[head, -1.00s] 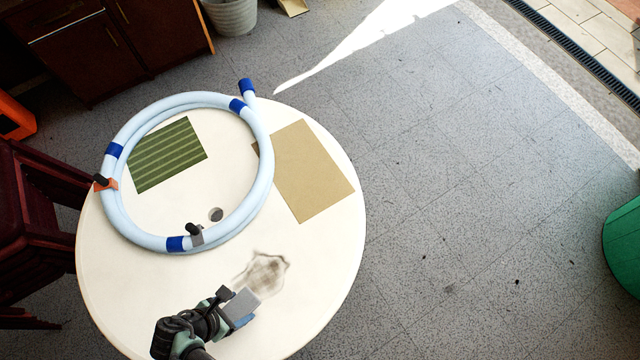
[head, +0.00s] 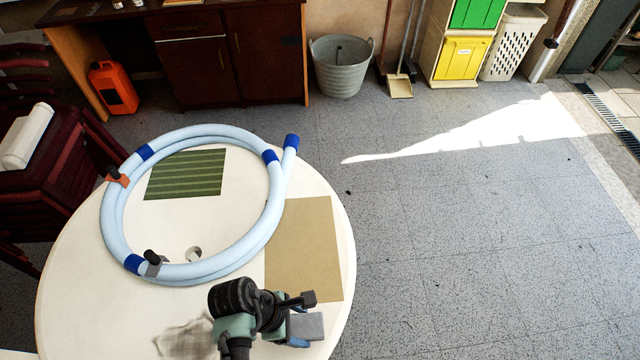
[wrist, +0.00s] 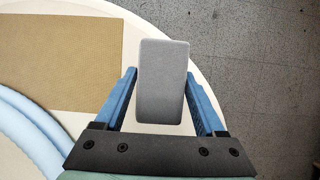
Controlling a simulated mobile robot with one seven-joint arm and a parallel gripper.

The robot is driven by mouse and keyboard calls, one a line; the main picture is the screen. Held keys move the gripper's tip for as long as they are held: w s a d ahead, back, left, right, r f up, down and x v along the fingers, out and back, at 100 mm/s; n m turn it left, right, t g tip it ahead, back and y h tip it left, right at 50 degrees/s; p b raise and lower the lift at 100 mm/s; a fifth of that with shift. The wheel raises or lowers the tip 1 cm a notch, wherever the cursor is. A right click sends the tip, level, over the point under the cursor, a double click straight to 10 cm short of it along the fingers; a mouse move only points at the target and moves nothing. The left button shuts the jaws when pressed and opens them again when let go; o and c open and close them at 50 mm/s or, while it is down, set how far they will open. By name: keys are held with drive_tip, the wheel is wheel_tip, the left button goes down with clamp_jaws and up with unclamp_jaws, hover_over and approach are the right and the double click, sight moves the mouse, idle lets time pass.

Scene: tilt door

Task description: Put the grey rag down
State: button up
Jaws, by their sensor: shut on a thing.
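The grey rag (head: 308,326) is a small flat grey block in the head view. In the wrist view the rag (wrist: 163,85) stands between the two blue fingers, its far end past the fingertips. My gripper (head: 297,328) is shut on it near the right front edge of the round white table (head: 75,290). The wrist view shows table and the rim behind the rag. Whether the rag touches the table I cannot tell. A dark smudge (head: 185,342) lies on the tabletop to the left of my gripper.
A tan sheet (head: 305,245) lies on the table just beyond my gripper. A coiled pale blue hose (head: 275,205) with clamps rings part of a green striped mat (head: 187,174). Grey floor (head: 450,250) is open to the right. Stacked dark red chairs (head: 60,165) stand at left.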

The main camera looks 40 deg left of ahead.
sight(299, 330)
drive_tip(key=f, duration=0.4)
drive_tip(key=shift+s+a+f, duration=0.1)
drive_tip(key=shift+s+f, duration=0.1)
drive_tip(key=shift+f+b, duration=0.55)
drive_tip(key=shift+f, duration=1.7)
drive_tip(key=shift+f, duration=0.1)
drive_tip(key=shift+f, duration=0.15)
drive_tip(key=o, duration=1.2)
drive_tip(key=shift+c, duration=0.2)
drive_tip(key=p+v, duration=0.1)
drive_tip(key=v, duration=1.1)
drive_tip(key=shift+r, duration=0.25)
drive_tip(key=shift+w, duration=0.1)
